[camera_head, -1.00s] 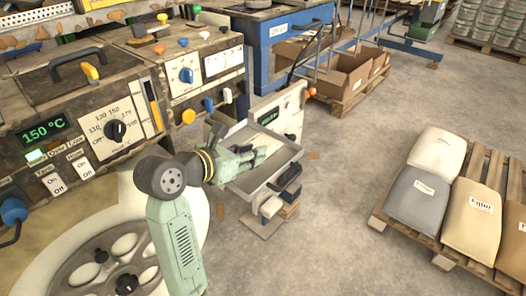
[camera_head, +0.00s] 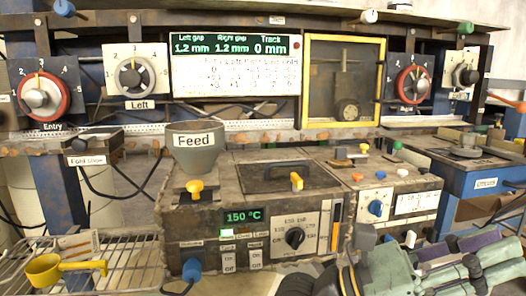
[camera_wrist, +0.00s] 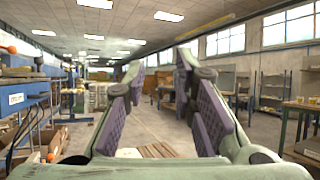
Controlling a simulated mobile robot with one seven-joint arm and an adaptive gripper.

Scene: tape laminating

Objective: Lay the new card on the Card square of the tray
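My gripper (camera_head: 486,260) shows at the bottom right of the head view, partly cut off by the frame edge. In the wrist view my gripper (camera_wrist: 157,75) has its two purple-padded fingers spread wide apart, with nothing between them. Past the fingers the wrist view shows the open hall, not a work surface. I cannot make out the new card, the tray or its Card square in either present view.
A machine panel fills the head view, with a grey Feed hopper (camera_head: 196,146), a display (camera_head: 236,66) and a 150 °C heater box (camera_head: 250,225). A blue bench (camera_head: 480,185) stands right.

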